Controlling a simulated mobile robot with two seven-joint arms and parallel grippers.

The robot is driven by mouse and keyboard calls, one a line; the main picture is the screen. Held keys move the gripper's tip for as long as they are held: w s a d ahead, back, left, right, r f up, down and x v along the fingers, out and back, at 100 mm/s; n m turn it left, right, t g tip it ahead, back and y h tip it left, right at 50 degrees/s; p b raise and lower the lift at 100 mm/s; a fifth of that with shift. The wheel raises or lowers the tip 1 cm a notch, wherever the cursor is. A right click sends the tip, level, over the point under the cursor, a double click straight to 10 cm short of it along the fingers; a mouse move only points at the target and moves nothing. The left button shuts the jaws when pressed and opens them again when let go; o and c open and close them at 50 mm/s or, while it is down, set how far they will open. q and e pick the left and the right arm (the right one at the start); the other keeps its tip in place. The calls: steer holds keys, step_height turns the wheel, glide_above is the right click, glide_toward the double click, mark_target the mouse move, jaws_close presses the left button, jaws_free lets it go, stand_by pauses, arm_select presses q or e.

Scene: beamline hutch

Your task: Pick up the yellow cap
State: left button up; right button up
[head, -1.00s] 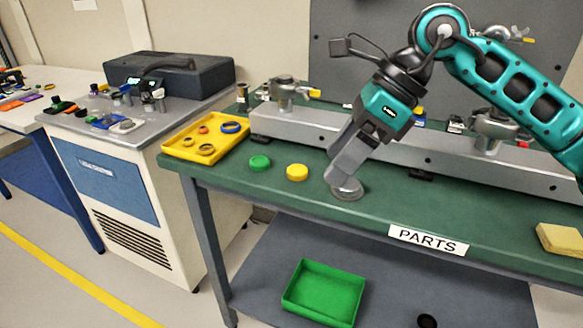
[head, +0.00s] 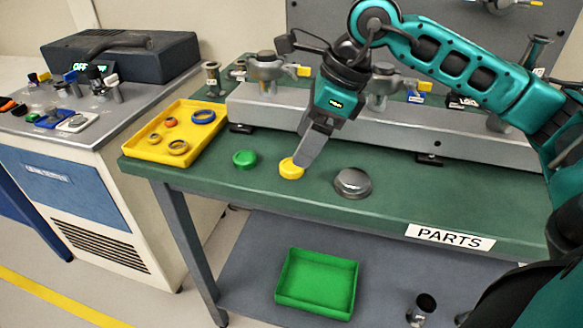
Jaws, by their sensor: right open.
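The yellow cap (head: 290,169) lies on the green table top, between a green cap (head: 245,159) on its left and a grey metal cap (head: 353,182) on its right. My right gripper (head: 304,162) points down at the yellow cap from above and its right. Its finger covers the cap's right edge. It is open, though only one finger shows clearly. I cannot tell whether the finger touches the cap. My left gripper is not in view.
A yellow tray (head: 137,146) with several rings stands at the table's left end. A metal rail (head: 400,135) with clamps runs along the back. A green bin (head: 317,284) sits on the lower shelf. A PARTS label (head: 450,237) marks the front edge.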

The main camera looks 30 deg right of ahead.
mark_target(289, 164)
steer(key=shift+w+x, duration=0.2)
steer(key=shift+x, duration=1.15)
steer(key=shift+w+x, duration=0.2)
steer(key=shift+x, duration=1.1)
steer(key=shift+d, duration=0.1)
steer(key=c, duration=1.1)
steer(key=shift+r, duration=0.15)
